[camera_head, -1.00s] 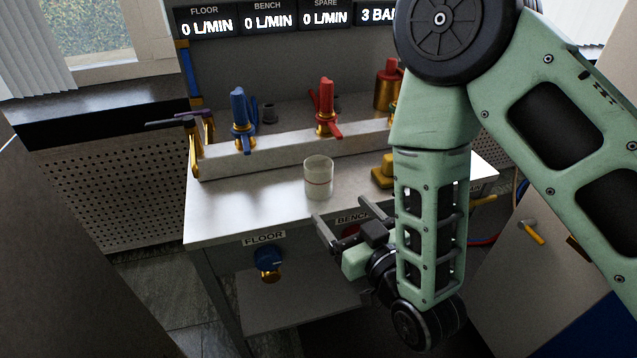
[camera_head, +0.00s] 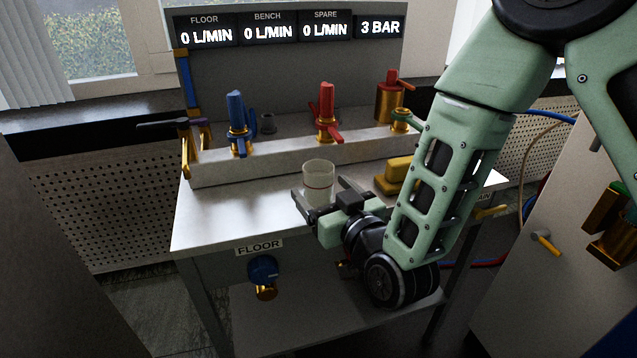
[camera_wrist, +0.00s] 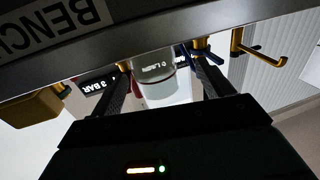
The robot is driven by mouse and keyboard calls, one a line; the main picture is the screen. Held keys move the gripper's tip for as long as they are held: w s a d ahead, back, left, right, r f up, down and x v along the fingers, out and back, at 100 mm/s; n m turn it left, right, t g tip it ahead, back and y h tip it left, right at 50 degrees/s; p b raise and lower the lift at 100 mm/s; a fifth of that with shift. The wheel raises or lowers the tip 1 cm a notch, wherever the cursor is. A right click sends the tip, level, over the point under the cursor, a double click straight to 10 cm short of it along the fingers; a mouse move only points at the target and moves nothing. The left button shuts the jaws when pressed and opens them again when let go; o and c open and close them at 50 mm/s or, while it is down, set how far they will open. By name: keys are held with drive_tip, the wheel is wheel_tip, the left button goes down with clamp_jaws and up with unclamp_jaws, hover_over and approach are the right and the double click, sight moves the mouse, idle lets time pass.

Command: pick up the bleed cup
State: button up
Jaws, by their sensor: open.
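The bleed cup (camera_head: 318,180), a translucent whitish cup with a thin red line round it, stands upright on the grey bench top. My gripper (camera_head: 321,189) is open at the bench's front edge, with one finger on each side of the cup. In the wrist view, which is upside down, the cup (camera_wrist: 157,82) shows between the two dark fingers of my gripper (camera_wrist: 163,72). A gap shows on each side of the cup there. The cup's lower part is partly hidden by the gripper in the head view.
Behind the cup runs a metal manifold (camera_head: 285,153) with a blue valve (camera_head: 238,122) and a red valve (camera_head: 326,112). A yellow block (camera_head: 396,172) sits right of the cup, close to my arm. The bench (camera_head: 222,213) is clear to the left.

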drive_tip(key=x, duration=0.1)
drive_tip(key=p+x, duration=0.1)
drive_tip(key=x, duration=0.2)
drive_tip(key=shift+w+d+r, duration=0.1)
drive_tip(key=shift+w+d, duration=0.1)
drive_tip(key=shift+w, duration=0.25)
drive_tip(key=shift+w+a, duration=0.25)
drive_tip(key=shift+w, duration=0.2)
drive_tip(key=c, duration=1.1)
